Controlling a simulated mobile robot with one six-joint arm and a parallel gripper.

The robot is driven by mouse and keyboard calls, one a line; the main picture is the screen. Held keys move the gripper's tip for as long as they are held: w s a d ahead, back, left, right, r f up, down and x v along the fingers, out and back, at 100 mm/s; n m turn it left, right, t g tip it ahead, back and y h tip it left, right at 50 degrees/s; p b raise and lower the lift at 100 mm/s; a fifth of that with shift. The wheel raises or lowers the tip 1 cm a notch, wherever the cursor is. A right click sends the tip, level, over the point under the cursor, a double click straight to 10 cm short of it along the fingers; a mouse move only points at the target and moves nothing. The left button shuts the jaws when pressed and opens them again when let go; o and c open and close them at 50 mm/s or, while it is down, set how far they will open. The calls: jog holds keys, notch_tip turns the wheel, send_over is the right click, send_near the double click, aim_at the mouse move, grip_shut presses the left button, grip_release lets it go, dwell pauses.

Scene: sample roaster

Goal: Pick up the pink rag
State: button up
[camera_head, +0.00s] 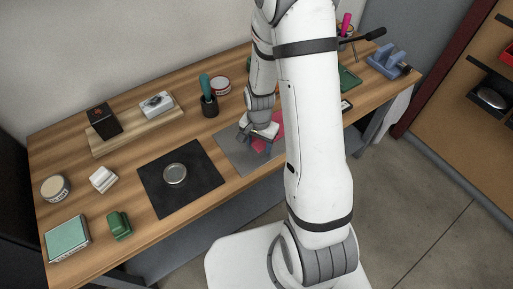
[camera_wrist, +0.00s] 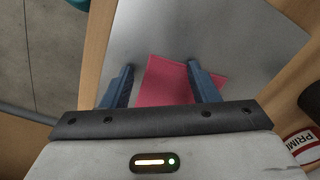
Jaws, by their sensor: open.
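The pink rag (camera_wrist: 165,83) lies flat on a grey mat (camera_wrist: 215,30) on the wooden table. In the wrist view it shows between and beyond the two blue fingers of my gripper (camera_wrist: 158,75), which are spread apart with nothing held. In the head view the rag (camera_head: 278,124) is partly hidden behind my arm, and my gripper (camera_head: 258,134) is over the grey mat at the rag's left side. I cannot tell how far the fingertips are above the rag. The near part of the rag is hidden by the gripper body in the wrist view.
A dark cup with a green-handled tool (camera_head: 209,98) and a round tin (camera_head: 220,86) stand behind the mat. A black mat (camera_head: 205,188) with a metal dish (camera_head: 175,174) lies to the left. A blue holder (camera_head: 388,63) stands at the far right of the wooden table (camera_head: 135,234).

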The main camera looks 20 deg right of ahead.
jog(key=shift+s+f, duration=0.2)
jog(key=c, duration=1)
jog(key=shift+c, duration=0.6)
notch_tip(320, 180, up, 13)
jog(key=p, duration=0.8)
jog(key=shift+w+f+p, duration=0.15)
jog(key=shift+f+p, duration=0.05)
jog(key=shift+p, duration=0.2)
grip_shut()
jog(key=shift+f, duration=0.15)
notch_tip(320, 180, up, 9)
jog(key=p, duration=0.6)
